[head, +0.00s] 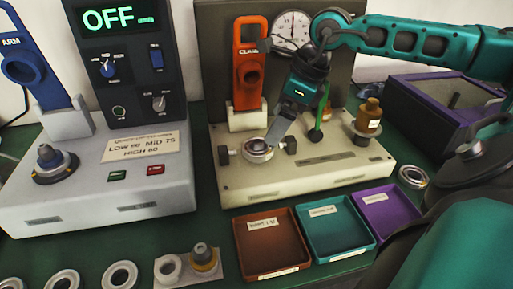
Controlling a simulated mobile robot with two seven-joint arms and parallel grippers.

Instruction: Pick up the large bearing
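A silver bearing ring (257,150) sits between two dark knobs on the beige test stand. My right gripper (275,132) comes in from the upper right and points down, its tip close to the upper right of that ring. I cannot tell whether they touch, nor whether its fingers are open. Other rings lie on the green table: one at the right (412,176) and several at the lower left, such as this one (119,274) and this one (65,280). Which ring is the large bearing is not certain. My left gripper is not in view.
Brown (240,242), teal (312,260) and purple (412,213) trays stand empty before the stand. A grey machine (150,207) reading OFF is at the left.

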